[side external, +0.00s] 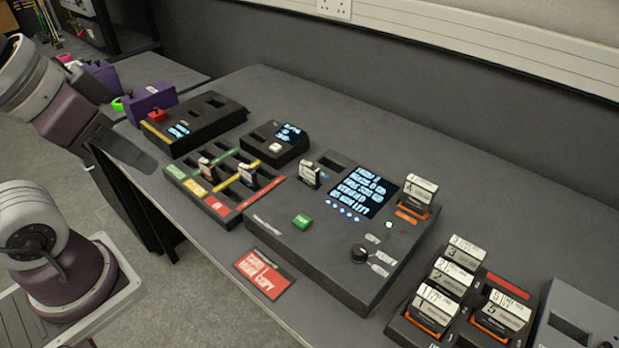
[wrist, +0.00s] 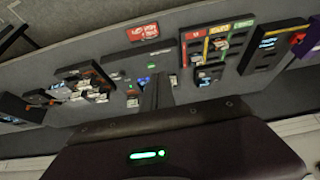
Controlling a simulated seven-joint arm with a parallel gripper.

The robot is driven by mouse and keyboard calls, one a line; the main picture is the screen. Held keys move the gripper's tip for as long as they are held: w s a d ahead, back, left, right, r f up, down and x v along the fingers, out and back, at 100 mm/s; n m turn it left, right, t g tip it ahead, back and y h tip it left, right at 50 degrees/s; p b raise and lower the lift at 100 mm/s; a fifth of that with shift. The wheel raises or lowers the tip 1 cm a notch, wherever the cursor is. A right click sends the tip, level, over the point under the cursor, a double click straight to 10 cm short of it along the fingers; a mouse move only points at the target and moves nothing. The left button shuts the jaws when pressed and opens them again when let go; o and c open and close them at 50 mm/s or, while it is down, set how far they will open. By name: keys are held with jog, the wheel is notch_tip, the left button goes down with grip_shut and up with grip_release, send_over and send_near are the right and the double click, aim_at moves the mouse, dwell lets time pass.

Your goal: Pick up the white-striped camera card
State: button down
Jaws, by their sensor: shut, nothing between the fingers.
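Small cards stand upright in the dark sorting rack (side external: 222,213) with green, yellow and red labels: one card (side external: 207,165) at its left and another card (side external: 247,174) at its middle. A third card (side external: 310,174) stands in the left slot of the large console. I cannot tell which of them has white stripes. My gripper (side external: 150,166) is shut and empty, in the air left of the rack and apart from the cards. In the wrist view the shut fingers (wrist: 157,82) partly cover the console, and the rack (wrist: 214,43) is at upper right.
The large console (side external: 290,235) has a lit screen, a green button and a knob. A caddy (side external: 405,328) with several white cartridges stands at the lower right. A red sign (side external: 265,275) lies at the front edge. A black device (side external: 205,122) and a purple box (side external: 150,100) are behind the rack.

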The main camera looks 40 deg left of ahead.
dwell(0.4)
jog(key=c, duration=1.3)
grip_release()
